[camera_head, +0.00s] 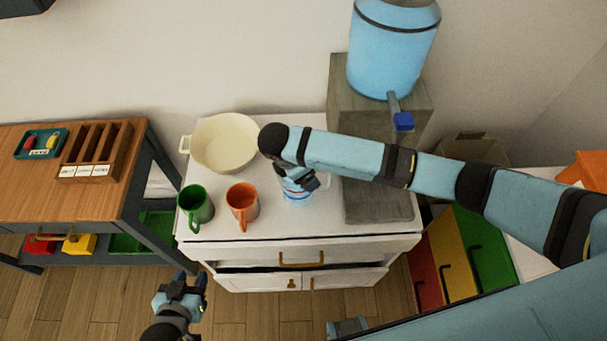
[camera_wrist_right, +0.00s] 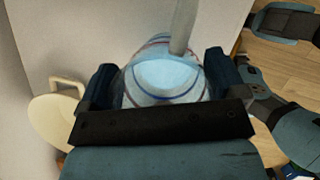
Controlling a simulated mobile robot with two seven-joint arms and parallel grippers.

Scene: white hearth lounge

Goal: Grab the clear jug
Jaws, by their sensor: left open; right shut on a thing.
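The clear jug (camera_head: 296,196) stands on the white cabinet top (camera_head: 270,225), to the right of the orange mug. It is see-through with blue and red stripes, and its lower part shows below my right gripper (camera_head: 299,181). In the right wrist view the jug (camera_wrist_right: 165,80) sits between the two fingers of my right gripper, which is shut on it. Whether it touches the cabinet top is hard to tell. My left gripper (camera_head: 190,286) is open and empty, low in front of the cabinet, over the floor.
An orange mug (camera_head: 242,206) and a green mug (camera_head: 195,207) stand left of the jug. A cream pot (camera_head: 225,142) is behind them. A blue water dispenser (camera_head: 390,50) with a tap stands on a grey block (camera_head: 380,120) at the back right. A wooden table (camera_head: 70,190) is at left.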

